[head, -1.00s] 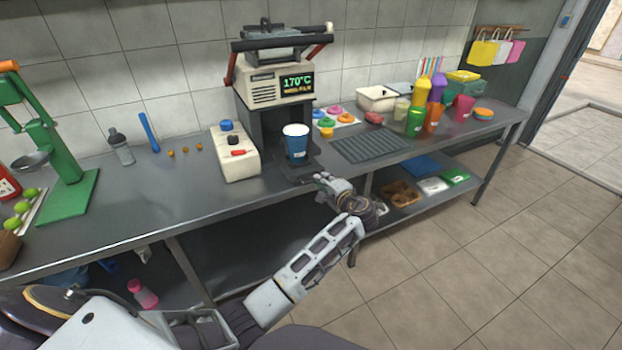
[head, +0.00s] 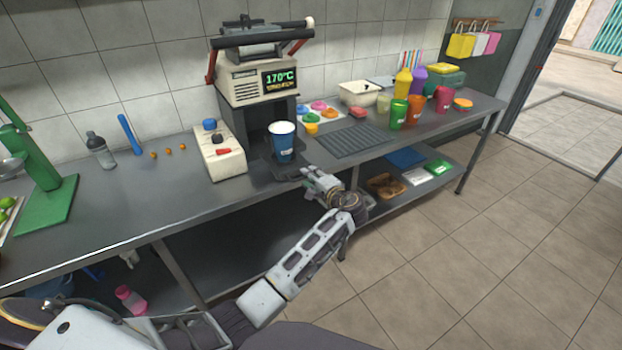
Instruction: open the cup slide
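The cup sealing machine (head: 253,86) stands at the back of the counter, with a lit display reading 170°C. A blue cup (head: 283,141) with a white rim stands upright in its dark cup slide (head: 287,173), which sits low at the machine's front. My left gripper (head: 309,174) is just right of the slide's front end, near the counter's front edge. Its fingers are small and partly overlap one another, so I cannot tell whether they are open, or whether they touch the slide. My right gripper is out of view.
A white control box (head: 219,150) stands left of the machine. A dark ribbed mat (head: 351,140) lies to its right, with coloured cups (head: 416,108) beyond. A lower shelf holds trays (head: 386,185). The floor in front is clear.

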